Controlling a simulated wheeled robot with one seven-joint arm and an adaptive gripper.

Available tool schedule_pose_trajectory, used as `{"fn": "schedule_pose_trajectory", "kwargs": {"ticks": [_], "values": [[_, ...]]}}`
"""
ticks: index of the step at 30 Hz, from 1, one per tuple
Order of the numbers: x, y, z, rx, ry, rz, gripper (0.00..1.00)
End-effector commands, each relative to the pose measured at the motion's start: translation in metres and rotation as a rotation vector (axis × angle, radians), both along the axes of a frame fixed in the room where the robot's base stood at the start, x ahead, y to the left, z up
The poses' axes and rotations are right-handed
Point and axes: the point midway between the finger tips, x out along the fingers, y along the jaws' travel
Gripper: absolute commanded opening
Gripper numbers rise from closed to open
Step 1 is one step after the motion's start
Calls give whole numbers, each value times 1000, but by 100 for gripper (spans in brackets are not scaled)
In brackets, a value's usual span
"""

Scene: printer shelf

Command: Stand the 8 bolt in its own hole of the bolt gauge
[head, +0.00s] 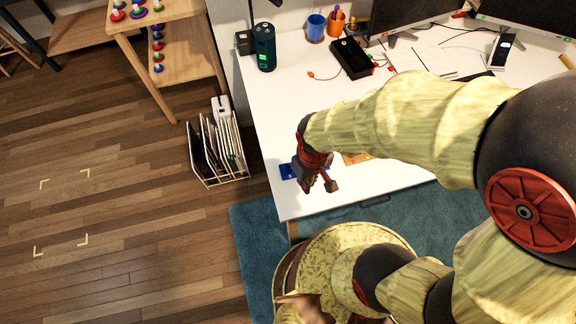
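My gripper (318,183), red and dark, hangs low over the front left part of the white desk. It is small here and I cannot tell whether it is open or shut, or whether it holds a bolt. A flat blue piece (288,171) lies on the desk just left of my gripper and is partly hidden by it; it may be the bolt gauge, but no holes or numbers can be made out. An orange flat piece (355,158) lies to the right, partly covered by my arm. I cannot make out the 8 bolt.
The white desk (290,110) has free room behind my gripper. A dark green cylinder (264,47), a blue cup (315,28), an orange pen cup (337,25), a black box (350,58) and monitors stand farther back. A wire rack (218,150) stands on the floor left of the desk.

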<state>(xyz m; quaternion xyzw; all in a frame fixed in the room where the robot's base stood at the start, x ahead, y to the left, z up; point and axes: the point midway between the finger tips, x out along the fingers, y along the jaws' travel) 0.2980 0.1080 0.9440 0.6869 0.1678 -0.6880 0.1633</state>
Motion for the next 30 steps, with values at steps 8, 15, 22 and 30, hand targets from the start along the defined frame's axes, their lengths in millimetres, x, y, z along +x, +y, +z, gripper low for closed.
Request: {"fn": "schedule_pose_trajectory", "kwargs": {"ticks": [8, 15, 22, 30], "values": [[55, 20, -28, 1, 0, 2, 0], [97, 35, -62, 0, 2, 2, 0], [121, 44, -88, 0, -1, 2, 0], [129, 47, -105, 1, 0, 2, 0]]}}
